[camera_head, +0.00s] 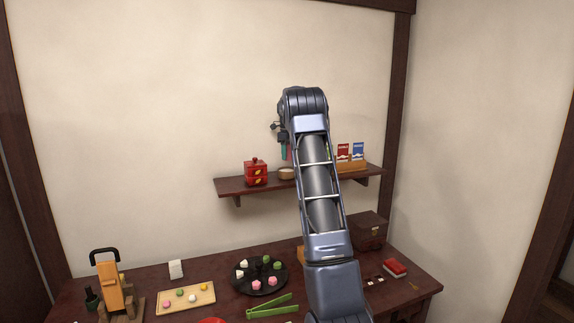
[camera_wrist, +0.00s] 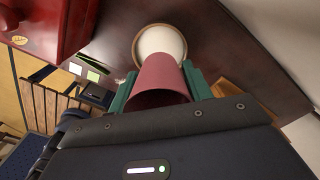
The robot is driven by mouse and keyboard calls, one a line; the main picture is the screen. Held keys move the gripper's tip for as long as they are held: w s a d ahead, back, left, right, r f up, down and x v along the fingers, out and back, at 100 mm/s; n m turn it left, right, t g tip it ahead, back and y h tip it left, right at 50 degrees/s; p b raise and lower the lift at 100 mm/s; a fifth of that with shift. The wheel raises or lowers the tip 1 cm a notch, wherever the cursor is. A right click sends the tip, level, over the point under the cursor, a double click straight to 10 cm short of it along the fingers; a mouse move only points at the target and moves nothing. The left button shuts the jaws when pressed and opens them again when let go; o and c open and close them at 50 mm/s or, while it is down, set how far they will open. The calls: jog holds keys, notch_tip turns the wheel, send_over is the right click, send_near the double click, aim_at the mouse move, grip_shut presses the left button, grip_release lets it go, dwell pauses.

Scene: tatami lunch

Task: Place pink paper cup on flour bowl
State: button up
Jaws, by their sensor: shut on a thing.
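The pink paper cup (camera_wrist: 160,82) is in my gripper (camera_wrist: 160,90), between its two green fingers, in the wrist view. The flour bowl (camera_wrist: 158,40), round with a pale inside and a tan rim, sits on the wall shelf just beyond the cup. The cup overlaps the bowl's near edge in this view; I cannot tell whether they touch. In the head view the bowl (camera_head: 286,174) stands on the shelf, and my gripper (camera_head: 284,151) is above it, partly hidden by my arm. Only a sliver of the cup shows there.
A red box (camera_head: 256,172) stands on the shelf (camera_head: 228,187) left of the bowl. A wooden holder (camera_head: 352,166) with red and blue packets is to the right. The table below holds a black plate (camera_head: 240,281) of sweets, a wooden board (camera_head: 163,306) and green tongs (camera_head: 272,308).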

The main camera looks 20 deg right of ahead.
aim_at(287, 170)
jog(key=shift+f, duration=2.6)
jog(key=shift+f, duration=0.1)
jog(key=o, duration=0.9)
jog(key=shift+o, duration=0.2)
